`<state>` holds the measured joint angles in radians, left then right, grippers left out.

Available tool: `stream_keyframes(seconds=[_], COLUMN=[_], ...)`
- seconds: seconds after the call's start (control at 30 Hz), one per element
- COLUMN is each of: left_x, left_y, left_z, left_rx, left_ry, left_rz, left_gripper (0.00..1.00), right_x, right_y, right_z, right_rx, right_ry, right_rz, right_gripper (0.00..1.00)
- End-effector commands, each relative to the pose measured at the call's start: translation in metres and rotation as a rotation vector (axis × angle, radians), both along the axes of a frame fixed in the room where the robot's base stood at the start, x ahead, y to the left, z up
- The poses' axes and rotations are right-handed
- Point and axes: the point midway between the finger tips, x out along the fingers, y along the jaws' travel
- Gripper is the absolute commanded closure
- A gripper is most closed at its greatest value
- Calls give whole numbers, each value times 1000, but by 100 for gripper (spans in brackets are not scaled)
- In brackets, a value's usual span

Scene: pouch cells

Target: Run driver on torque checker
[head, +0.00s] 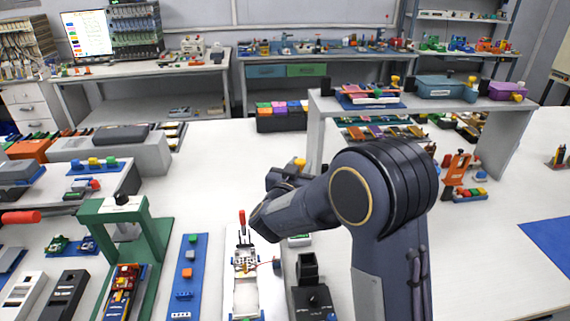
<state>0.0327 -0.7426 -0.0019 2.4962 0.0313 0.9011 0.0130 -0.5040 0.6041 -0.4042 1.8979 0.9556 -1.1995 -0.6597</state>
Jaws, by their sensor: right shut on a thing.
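My right arm comes in from the bottom right and bends left at its elbow. My right gripper (284,179) is small and partly hidden by my own forearm and wrist. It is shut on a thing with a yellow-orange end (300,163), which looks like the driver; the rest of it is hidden. A black device (312,298) with an upright square block stands on the table below the forearm. It may be the torque checker, but I cannot read any marking. The held thing appears apart from this device. My left gripper is not in view.
A white fixture (245,295) with a red upright handle stands left of the black device. Left of it are a blue strip (183,282) with small blocks and a green press frame (157,228). A grey raised shelf (316,135) stands behind.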

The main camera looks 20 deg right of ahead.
Motion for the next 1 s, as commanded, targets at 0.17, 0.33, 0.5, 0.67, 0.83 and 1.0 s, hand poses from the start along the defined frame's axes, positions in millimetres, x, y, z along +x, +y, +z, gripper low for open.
stream_keyframes(seconds=[0.17,0.33,0.5,0.67,0.83,1.0], left_x=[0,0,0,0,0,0], left_y=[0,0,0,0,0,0], left_z=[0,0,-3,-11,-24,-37], left_rx=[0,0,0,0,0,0], left_ry=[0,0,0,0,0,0], left_rz=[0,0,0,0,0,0], left_gripper=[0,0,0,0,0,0], right_x=[0,0,0,0,0,0], right_y=[-1,-1,-1,-1,-1,0], right_z=[0,1,-4,-15,-32,-48], right_rx=[0,-1,-1,-1,-2,-1], right_ry=[-3,-2,-2,-2,-1,-2], right_rz=[-3,-2,-2,-1,-1,-1], right_gripper=[100,100,100,100,100,100])
